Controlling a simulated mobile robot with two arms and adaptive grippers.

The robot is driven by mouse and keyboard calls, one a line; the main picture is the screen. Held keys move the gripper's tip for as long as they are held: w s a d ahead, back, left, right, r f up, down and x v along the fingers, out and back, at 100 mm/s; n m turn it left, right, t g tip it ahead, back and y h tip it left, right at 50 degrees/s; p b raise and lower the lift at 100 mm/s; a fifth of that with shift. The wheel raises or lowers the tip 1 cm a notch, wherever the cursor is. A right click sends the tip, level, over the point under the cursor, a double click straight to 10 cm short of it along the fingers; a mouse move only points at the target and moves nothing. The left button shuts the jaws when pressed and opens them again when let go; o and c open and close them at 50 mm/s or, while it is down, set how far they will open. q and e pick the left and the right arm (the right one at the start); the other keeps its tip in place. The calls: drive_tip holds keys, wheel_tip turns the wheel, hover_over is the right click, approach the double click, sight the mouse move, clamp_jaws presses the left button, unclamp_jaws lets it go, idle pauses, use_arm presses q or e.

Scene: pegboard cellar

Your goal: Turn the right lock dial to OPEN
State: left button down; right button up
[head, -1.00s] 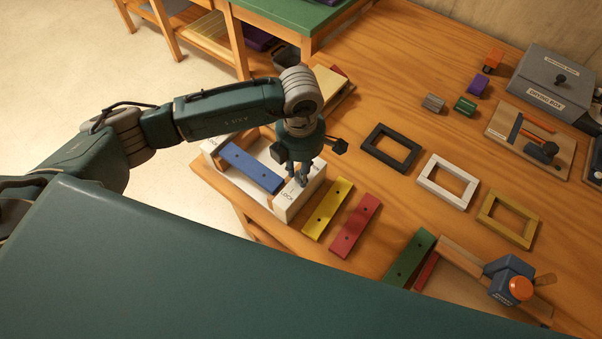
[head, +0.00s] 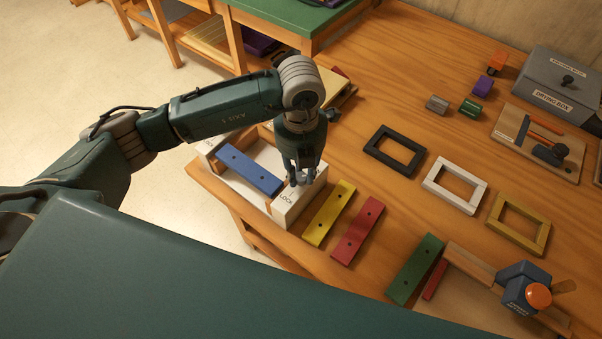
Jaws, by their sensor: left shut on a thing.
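A white box-like frame with wooden parts stands at the table's left edge in the head view, with a blue bar (head: 249,170) lying across it. Its right end block (head: 301,205) carries the word LOCK on top. My left gripper (head: 297,182) points down at the top of this block and is shut on the right lock dial, which the fingers hide. The dial's setting and any OPEN mark cannot be read. My right gripper is not in view.
Yellow (head: 328,214), red (head: 358,231) and green (head: 415,269) bars lie right of the block. Black (head: 394,151), white (head: 455,186) and yellow (head: 518,224) frames lie behind them. A grey drying box (head: 562,85) stands at the back right.

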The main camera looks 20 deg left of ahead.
sight(301, 176)
use_arm(q)
drive_tip(key=n, duration=0.4)
drive_tip(key=shift+b, duration=0.4)
drive_tip(key=shift+s+n, duration=0.1)
drive_tip(key=shift+n, duration=2)
drive_tip(key=c, duration=1.5)
unclamp_jaws()
drive_tip(key=shift+o, duration=0.2)
drive_tip(key=shift+d, duration=0.1)
drive_tip(key=shift+r, duration=0.1)
wheel_tip(301, 176, up, 12)
